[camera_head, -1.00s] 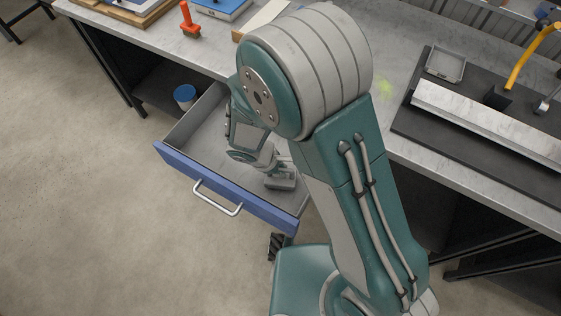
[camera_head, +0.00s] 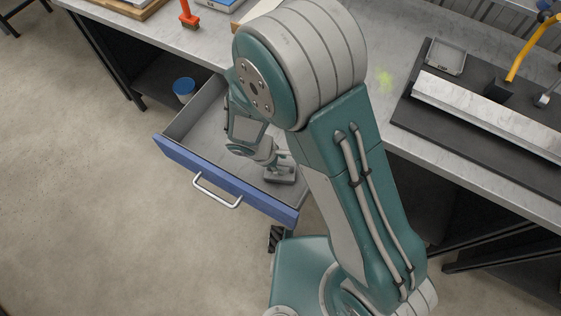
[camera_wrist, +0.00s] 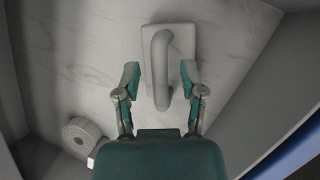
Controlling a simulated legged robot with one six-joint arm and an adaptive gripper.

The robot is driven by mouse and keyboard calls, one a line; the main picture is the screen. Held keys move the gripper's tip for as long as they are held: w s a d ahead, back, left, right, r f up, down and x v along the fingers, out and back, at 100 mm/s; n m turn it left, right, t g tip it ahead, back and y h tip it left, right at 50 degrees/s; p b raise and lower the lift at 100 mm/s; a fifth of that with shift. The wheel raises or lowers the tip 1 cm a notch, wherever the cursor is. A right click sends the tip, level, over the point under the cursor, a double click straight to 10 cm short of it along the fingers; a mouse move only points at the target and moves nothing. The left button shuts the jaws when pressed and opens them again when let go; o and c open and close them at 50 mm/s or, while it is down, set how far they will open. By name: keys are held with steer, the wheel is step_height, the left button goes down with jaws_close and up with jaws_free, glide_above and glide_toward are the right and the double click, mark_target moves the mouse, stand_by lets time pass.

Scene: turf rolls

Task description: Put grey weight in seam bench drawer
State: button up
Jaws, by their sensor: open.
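The grey weight (camera_wrist: 182,42) shows in the wrist view as a flat block with a curved bar handle. It lies on the pale floor of the open drawer (camera_head: 182,152), and its edge also shows in the head view (camera_head: 280,176) near the drawer's right end. My gripper (camera_wrist: 160,75) is open, with one finger on each side of the handle's near end. I see no clear contact between fingers and weight. In the head view my arm hides part of the drawer and much of the gripper. The drawer has a blue front and a silver handle.
A round, ribbed light object (camera_wrist: 82,136) shows at the lower left of the wrist view. A blue-lidded container (camera_head: 184,88) stands on the shelf left of the drawer. The bench top (camera_head: 395,75) holds a red-handled brush (camera_head: 189,16) and a dark mat (camera_head: 440,122) with a long metal bar.

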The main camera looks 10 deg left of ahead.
steer(key=v, duration=1.1)
steer(key=shift+r, duration=0.25)
steer(key=shift+a, duration=0.1)
steer(key=w+d+r+m+y, duration=0.1)
steer(key=d+r+m+y, duration=0.2)
steer(key=d+r+m, duration=0.9)
steer(key=s+d+r+m+t+y, duration=0.1)
steer(key=s+d+r+m+t, duration=0.2)
steer(key=d, duration=1)
steer(key=s+r+m, duration=0.2)
steer(key=s+r, duration=0.2)
steer(key=r, duration=0.2)
steer(key=shift+s+r+m+t+y, duration=0.15)
steer(key=shift+r+m+t+y, duration=0.15)
steer(key=shift+r, duration=0.1)
steer(key=shift+a, duration=0.15)
